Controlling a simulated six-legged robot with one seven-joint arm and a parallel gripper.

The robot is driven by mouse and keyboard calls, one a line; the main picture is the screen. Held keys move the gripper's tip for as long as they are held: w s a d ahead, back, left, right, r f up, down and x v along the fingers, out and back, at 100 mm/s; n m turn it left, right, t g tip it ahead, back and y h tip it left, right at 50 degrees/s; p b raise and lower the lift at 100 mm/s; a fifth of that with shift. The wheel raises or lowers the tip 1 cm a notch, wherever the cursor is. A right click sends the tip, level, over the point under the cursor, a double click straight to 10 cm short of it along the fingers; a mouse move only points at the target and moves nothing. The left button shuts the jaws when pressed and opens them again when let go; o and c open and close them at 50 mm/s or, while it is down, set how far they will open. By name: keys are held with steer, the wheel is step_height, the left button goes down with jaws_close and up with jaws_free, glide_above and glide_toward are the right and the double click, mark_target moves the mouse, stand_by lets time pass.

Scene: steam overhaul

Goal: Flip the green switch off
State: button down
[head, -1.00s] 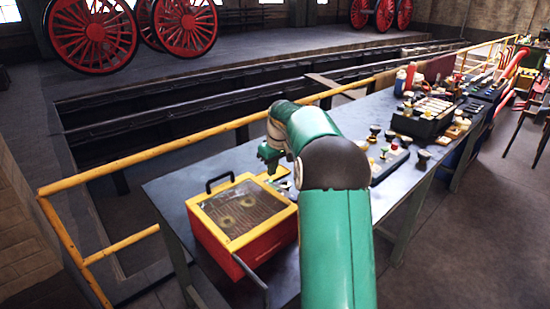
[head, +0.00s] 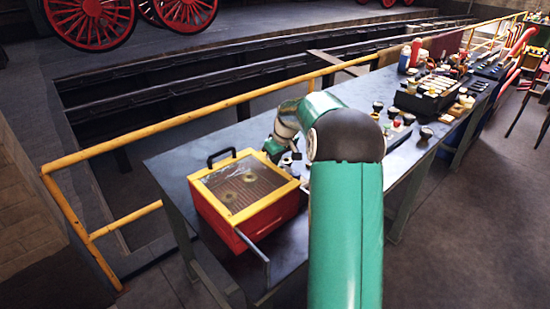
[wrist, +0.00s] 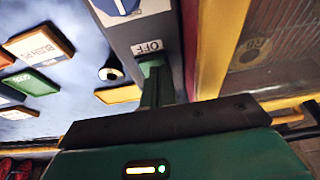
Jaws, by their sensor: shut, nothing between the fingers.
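In the wrist view my gripper (wrist: 155,88) is shut and empty. Its narrow dark green fingers reach onto a grey switch panel (wrist: 165,18). A white OFF label (wrist: 149,47) sits just past the fingertips, upside down in this view. I cannot pick out the green switch from the green fingertips, which cover that part of the panel. A blue knob (wrist: 122,5) on a white plate shows further along the panel. In the head view my gripper (head: 272,150) is low at the right of the red and yellow box, partly hidden by my arm.
The red box (head: 245,230) with a yellow-framed clear lid and black handle stands close beside the panel. Coloured label plates (wrist: 38,46) lie on the bench left of the panel. Knobs and trays (head: 425,95) fill the bench further right. A yellow rail (head: 150,130) runs behind.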

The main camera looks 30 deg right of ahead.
steer(key=shift+f, duration=0.1)
steer(key=shift+w+a+r, duration=0.1)
steer(key=shift+w+r, duration=0.2)
steer(key=shift+w, duration=0.4)
steer(key=shift+r, duration=0.1)
steer(key=shift+s+r, duration=0.1)
steer(key=shift+r, duration=0.45)
steer(key=s+v, duration=0.2)
steer(key=v, duration=1)
steer(key=shift+s+f, duration=0.1)
